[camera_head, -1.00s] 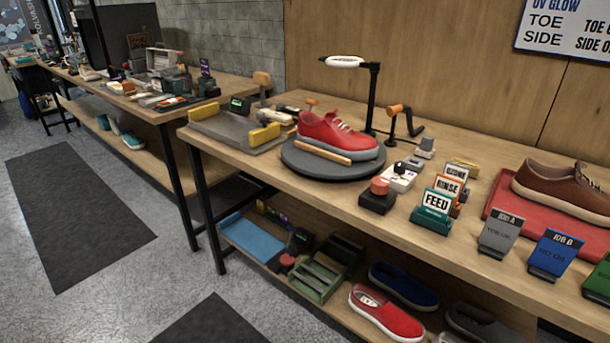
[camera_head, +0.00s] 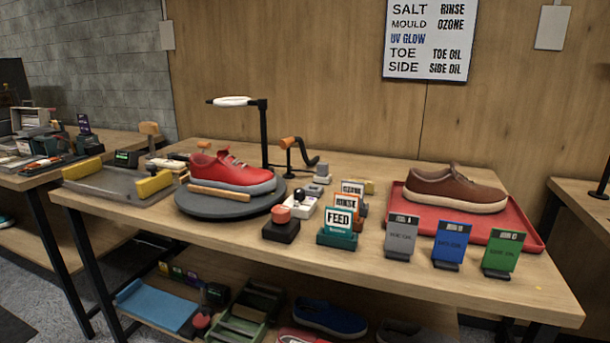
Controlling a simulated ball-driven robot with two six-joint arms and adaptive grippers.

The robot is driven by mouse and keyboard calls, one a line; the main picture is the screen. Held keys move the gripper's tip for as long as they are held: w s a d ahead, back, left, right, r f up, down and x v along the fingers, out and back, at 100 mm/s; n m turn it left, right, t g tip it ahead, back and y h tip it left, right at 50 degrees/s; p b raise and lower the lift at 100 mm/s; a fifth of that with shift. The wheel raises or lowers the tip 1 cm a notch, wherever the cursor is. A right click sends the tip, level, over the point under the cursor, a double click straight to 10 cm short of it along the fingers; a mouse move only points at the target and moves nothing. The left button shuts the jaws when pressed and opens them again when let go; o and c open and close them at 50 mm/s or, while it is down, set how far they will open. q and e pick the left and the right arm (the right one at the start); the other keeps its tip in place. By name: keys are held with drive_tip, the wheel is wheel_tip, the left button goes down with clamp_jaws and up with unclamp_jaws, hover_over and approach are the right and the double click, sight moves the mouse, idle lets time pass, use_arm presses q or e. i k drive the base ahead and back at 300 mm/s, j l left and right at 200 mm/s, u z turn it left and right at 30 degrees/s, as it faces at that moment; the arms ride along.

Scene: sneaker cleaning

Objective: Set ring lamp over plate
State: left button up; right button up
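The ring lamp (camera_head: 233,101) has a white head on a black post (camera_head: 264,138) that stands behind the round grey plate (camera_head: 197,208). Its head hangs high, above and slightly left of the red sneaker's middle in the picture. The red sneaker (camera_head: 240,172) sits on the plate with its toe to the right. A wooden bar (camera_head: 219,194) lies along the sneaker's near side. An orange-handled crank (camera_head: 291,143) stands right of the post. Neither of my grippers is in view.
A brown sneaker (camera_head: 455,187) rests on a red tray (camera_head: 530,240) at the right. FEED (camera_head: 339,222), RINSE (camera_head: 352,212) and grey, blue and green cards line the front. A black block with a red button (camera_head: 281,224) stands before the plate. A lower shelf holds shoes.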

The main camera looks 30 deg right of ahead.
sight(233, 102)
drive_tip(key=z, duration=0.35)
drive_tip(key=j+z, duration=0.4)
drive_tip(key=j, duration=0.35)
drive_tip(key=k+j+z, duration=0.15)
drive_tip(key=j+z, duration=0.25)
drive_tip(key=j, duration=0.35)
drive_tip(key=k+j, duration=0.1)
drive_tip(key=j, duration=0.3)
drive_tip(key=k+j, duration=0.1)
drive_tip(key=j, duration=0.3)
drive_tip(key=i+j+z, duration=0.2)
drive_tip(key=z, duration=0.25)
drive_tip(key=i+j+z, duration=0.1)
drive_tip(key=j+z, duration=0.15)
drive_tip(key=z, duration=0.2)
drive_tip(key=i+j+z, duration=0.1)
drive_tip(key=j, duration=0.4)
drive_tip(key=i+j+z, duration=0.1)
drive_tip(key=j, duration=0.4)
drive_tip(key=i+j+z, duration=0.1)
drive_tip(key=j, duration=0.45)
drive_tip(key=i+j, duration=0.2)
drive_tip(key=j, duration=0.35)
drive_tip(key=i+j+z, duration=0.15)
drive_tip(key=j, duration=0.35)
